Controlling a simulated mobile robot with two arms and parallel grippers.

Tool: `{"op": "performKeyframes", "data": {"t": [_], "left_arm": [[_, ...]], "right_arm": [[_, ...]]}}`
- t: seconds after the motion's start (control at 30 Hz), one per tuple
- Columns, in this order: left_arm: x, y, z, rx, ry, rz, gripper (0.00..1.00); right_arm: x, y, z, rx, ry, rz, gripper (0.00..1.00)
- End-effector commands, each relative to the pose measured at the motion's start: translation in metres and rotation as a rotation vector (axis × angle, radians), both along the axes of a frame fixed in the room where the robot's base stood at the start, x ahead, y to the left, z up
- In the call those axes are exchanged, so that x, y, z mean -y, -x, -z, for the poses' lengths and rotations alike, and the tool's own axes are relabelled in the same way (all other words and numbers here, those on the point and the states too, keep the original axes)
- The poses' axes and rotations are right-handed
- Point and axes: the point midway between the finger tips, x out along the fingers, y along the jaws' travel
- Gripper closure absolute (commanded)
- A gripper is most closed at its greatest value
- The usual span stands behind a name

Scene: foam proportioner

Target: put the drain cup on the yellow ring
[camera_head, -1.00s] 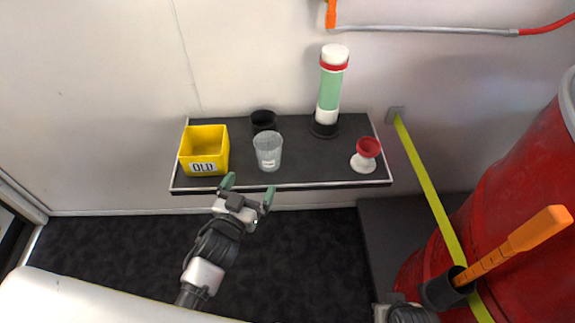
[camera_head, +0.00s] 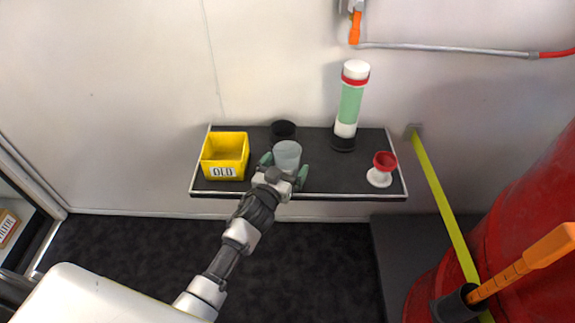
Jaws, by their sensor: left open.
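A translucent grey cup (camera_head: 287,154), which looks like the drain cup, stands upright on the dark wall shelf (camera_head: 340,178). My left gripper (camera_head: 284,170) is at the shelf's front edge with its green-tipped fingers open, one on each side of the cup. I cannot tell whether the fingers touch it. The gripper hides the cup's lower part. I see no yellow ring in this view. My right gripper is not in view.
A yellow bin marked OLD (camera_head: 225,156) stands left of the cup, a black cup (camera_head: 283,130) behind it. A green-and-white cylinder (camera_head: 350,105) and a red-and-white cup (camera_head: 382,169) stand to the right. A red drum (camera_head: 510,220) with an orange-handled tool (camera_head: 530,260) is at far right.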

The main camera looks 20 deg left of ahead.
Motion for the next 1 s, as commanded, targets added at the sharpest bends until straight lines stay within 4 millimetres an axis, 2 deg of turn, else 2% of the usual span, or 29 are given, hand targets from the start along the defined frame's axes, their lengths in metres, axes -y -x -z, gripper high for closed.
{"op": "performKeyframes", "data": {"t": [0.1,0.37,0.7,0.77,1.0], "left_arm": [[0.0023,-0.012,0.001,0.0,0.001,0.001,0.02],[0.0027,-0.0143,0.0002,-0.001,0.001,0.001,0.02],[0.0027,-0.014,0.0003,0.0,0.001,0.001,0.52],[0.0028,-0.0141,-0.0001,0.0,0.001,0.001,0.59],[0.0027,-0.014,-0.0009,0.0,0.001,0.001,0.6]], "right_arm": [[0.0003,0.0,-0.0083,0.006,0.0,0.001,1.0],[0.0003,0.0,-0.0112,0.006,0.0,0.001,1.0],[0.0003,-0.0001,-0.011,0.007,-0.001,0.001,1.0],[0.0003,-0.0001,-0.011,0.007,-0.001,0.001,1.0],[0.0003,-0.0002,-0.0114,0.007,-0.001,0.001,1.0]]}}
